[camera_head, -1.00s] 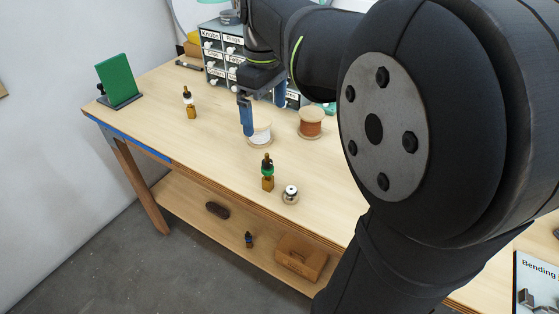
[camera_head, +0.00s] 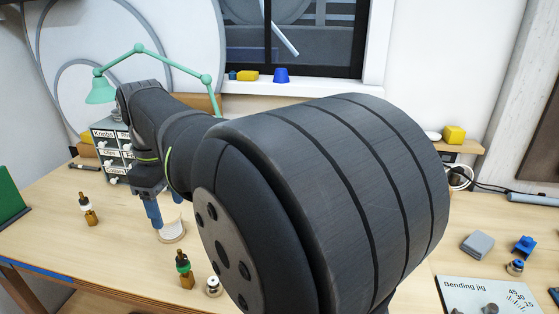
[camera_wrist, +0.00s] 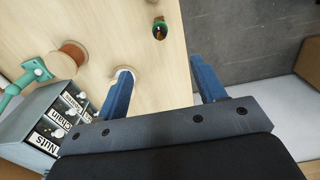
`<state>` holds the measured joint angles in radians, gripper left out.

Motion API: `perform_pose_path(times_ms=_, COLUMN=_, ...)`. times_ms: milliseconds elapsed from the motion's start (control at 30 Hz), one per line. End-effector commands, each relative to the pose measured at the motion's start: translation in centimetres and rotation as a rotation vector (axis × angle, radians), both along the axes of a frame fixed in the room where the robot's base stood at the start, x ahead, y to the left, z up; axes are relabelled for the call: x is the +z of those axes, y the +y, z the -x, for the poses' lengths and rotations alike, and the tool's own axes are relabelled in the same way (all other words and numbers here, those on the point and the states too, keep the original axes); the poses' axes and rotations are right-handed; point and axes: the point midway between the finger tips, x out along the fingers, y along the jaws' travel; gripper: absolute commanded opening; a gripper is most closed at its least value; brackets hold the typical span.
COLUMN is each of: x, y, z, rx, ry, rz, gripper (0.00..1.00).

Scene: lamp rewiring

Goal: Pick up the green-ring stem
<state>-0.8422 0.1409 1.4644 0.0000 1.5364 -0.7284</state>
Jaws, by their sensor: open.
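The green-ring stem (camera_head: 184,268) stands upright on the bench, a brown and dark piece with a green ring around it. In the wrist view the green-ring stem (camera_wrist: 160,30) is at the top, ahead of the fingers and roughly centred between them. My gripper (camera_head: 154,222) is above the bench, farther back than the stem, apart from it. In the wrist view my gripper (camera_wrist: 160,68) shows two blue fingers spread wide with nothing between them. In the head view my arm hides part of the bench.
A pale spool (camera_head: 172,232) stands close by the fingers. A small metal-and-white part (camera_head: 213,287) is right beside the stem. A white-ring stem (camera_head: 88,209) stands to the left. A copper spool (camera_wrist: 70,58) and labelled drawers (camera_wrist: 50,122) are left in the wrist view.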

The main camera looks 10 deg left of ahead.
Motion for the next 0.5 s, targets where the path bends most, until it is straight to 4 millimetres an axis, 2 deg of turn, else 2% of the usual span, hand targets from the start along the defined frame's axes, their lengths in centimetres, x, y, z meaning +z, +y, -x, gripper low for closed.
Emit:
perform_pose_path(times_ms=333, x=-0.02, y=0.00, z=-0.04, rx=-0.020, ry=0.000, rz=0.000, gripper=0.55)
perform_pose_path(times_ms=500, x=-0.15, y=0.03, z=-0.36, rx=-0.202, ry=0.000, rz=0.000, gripper=0.55)
